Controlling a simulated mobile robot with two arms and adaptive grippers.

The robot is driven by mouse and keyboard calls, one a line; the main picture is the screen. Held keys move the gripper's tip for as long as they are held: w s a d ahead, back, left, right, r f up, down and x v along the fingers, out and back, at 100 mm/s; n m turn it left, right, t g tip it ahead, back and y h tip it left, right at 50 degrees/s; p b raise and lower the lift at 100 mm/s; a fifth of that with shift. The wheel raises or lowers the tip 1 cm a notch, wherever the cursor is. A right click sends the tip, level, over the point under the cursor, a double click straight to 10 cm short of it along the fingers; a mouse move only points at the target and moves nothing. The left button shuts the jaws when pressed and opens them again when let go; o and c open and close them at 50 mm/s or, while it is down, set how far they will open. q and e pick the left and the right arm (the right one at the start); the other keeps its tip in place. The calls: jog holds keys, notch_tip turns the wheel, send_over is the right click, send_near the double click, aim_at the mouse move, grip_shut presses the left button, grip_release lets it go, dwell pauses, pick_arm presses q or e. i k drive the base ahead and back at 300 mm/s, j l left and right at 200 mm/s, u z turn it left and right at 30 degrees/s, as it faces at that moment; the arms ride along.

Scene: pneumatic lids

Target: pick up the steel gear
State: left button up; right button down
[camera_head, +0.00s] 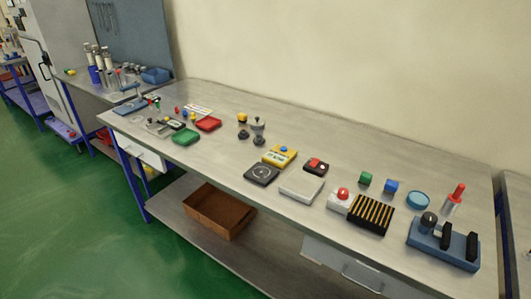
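I cannot pick out the steel gear with certainty at this size. Small grey metal parts stand near the middle of the long bench (215,160). One is a taller light grey piece (258,125); two lower, darker round pieces (243,135) (260,141) sit in front of it. Other small grey parts (157,127) lie at the bench's left end, too small to tell apart. Neither of my grippers is in view.
A green tray (186,137) and a red tray (208,124) stand left of the middle. Yellow, black and white boxes, a striped black block (371,213) and a blue fixture (443,244) fill the right half. A brown box (220,211) sits on the lower shelf.

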aim_at(243, 134)
jog(key=i+j+z, duration=0.1)
jog(key=z, duration=0.3)
jog(key=i+j+z, duration=0.1)
jog(key=z, duration=0.3)
jog(key=j+z, duration=0.25)
jog(key=z, duration=0.15)
jog(key=i+j, duration=0.05)
